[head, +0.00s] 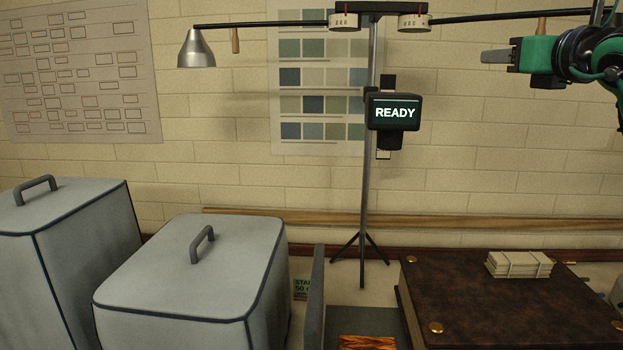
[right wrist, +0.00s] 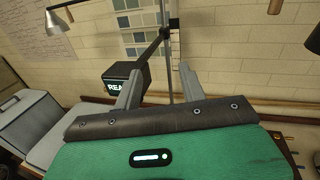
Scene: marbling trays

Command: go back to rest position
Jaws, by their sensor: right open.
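My right gripper (head: 497,57) is raised at the upper right of the head view, in front of the brick wall and well above the brown board. It has a green body and grey fingers. In the right wrist view its two grey fingers (right wrist: 160,88) stand apart with nothing between them, so it is open and empty. My left gripper is not in the head view.
A stand (head: 366,190) with a lamp (head: 196,50) and a READY display (head: 394,112) stands near the wall. Two grey covered boxes (head: 185,265) fill the lower left. A brown board (head: 500,305) carries a tied pale bundle (head: 519,265). The air around my right gripper looks clear.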

